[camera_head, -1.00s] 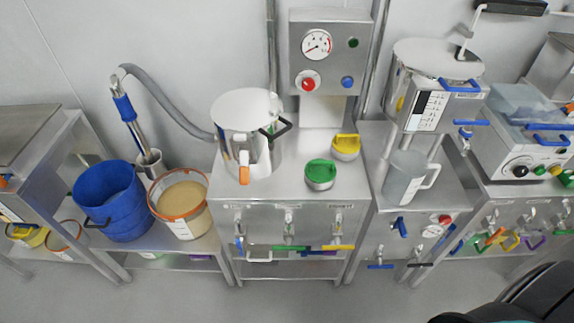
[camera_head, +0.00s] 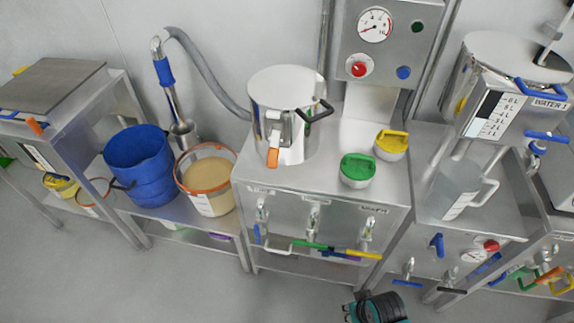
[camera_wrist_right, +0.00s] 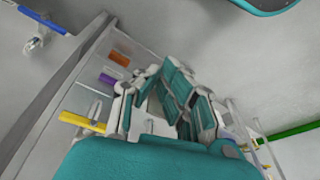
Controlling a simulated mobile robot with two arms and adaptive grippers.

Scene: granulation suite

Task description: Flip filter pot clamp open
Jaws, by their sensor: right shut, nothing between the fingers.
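The steel filter pot (camera_head: 285,95) stands upright with its lid on, on the middle steel cabinet in the head view. Its clamp, with an orange tip (camera_head: 272,158), hangs down the front of the pot. A black handle (camera_head: 318,110) sticks out at the pot's right side. A teal and black part of my right arm shows at the bottom edge of the head view, well below the pot. My right gripper (camera_wrist_right: 185,95) shows in the wrist view with its teal fingers shut and empty. The pot is not visible there. My left gripper is not in view.
A green-lidded container (camera_head: 358,170) and a yellow-handled one (camera_head: 392,144) stand right of the pot. A grey hose runs behind it. A blue bucket (camera_head: 138,168) and a tan-filled bucket (camera_head: 207,182) stand left. Valves and coloured handles project from the cabinet front. The floor before it is clear.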

